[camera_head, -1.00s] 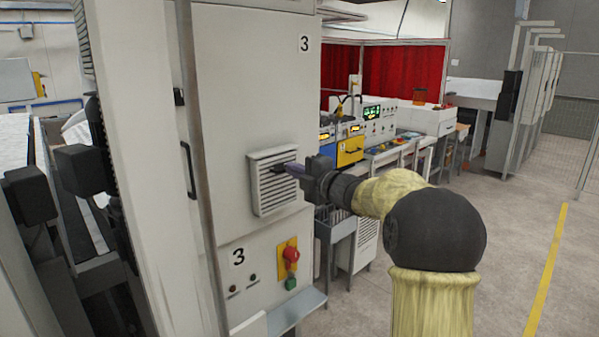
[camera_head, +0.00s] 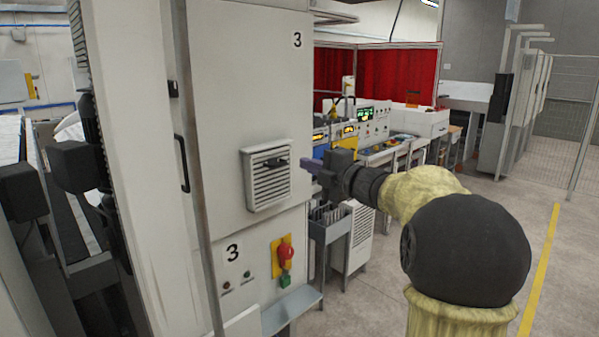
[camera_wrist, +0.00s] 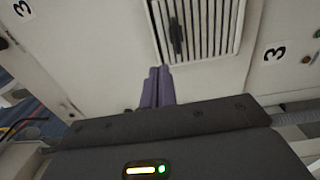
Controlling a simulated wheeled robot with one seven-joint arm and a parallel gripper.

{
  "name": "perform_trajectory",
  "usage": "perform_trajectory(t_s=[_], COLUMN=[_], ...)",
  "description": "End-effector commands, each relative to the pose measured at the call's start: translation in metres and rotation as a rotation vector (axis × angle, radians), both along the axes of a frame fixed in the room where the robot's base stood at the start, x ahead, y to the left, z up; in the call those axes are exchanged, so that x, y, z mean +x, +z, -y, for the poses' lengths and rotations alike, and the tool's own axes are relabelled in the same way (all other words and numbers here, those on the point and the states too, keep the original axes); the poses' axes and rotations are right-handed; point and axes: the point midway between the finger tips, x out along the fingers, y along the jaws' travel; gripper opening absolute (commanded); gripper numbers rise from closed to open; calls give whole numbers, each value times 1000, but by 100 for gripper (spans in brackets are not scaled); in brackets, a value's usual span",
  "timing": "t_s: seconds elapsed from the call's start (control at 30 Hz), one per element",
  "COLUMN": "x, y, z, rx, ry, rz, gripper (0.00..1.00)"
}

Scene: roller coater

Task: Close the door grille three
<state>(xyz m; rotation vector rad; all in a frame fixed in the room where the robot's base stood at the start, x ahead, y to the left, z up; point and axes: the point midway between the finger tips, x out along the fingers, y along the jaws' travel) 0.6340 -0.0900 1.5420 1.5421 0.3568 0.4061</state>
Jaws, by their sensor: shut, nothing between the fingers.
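The door grille three (camera_head: 268,180) is a slatted white panel on the tall light-grey cabinet door marked 3. It lies close to flush with the door, and I cannot tell whether it is fully closed. A small dark handle (camera_head: 275,164) sits on its upper part. In the wrist view the grille (camera_wrist: 205,25) is at the top, with its dark handle (camera_wrist: 176,38) upright there. My gripper (camera_head: 304,164) is shut and empty, to the right of the grille and apart from it. Its purple fingers (camera_wrist: 157,86) show together below the grille in the wrist view.
Below the grille is a panel with a red switch on yellow (camera_head: 286,252) and a shelf (camera_head: 293,309). A long dark door handle (camera_head: 182,163) is at the left. Benches with equipment (camera_head: 365,130) stand behind my arm. The floor at the right is clear.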

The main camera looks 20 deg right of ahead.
Motion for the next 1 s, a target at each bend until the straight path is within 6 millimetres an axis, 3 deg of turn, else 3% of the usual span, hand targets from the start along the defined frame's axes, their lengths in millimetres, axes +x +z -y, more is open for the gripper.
perform_trajectory(t_s=[0.13,0.33,0.87,1.0], x=[-27,-47,-48,-42], y=[1,8,9,1], z=[20,33,30,28], rx=[-3,-1,4,69], ry=[-14,-15,-12,-58], rz=[0,-1,-4,-33], gripper=[0,0,0,0])
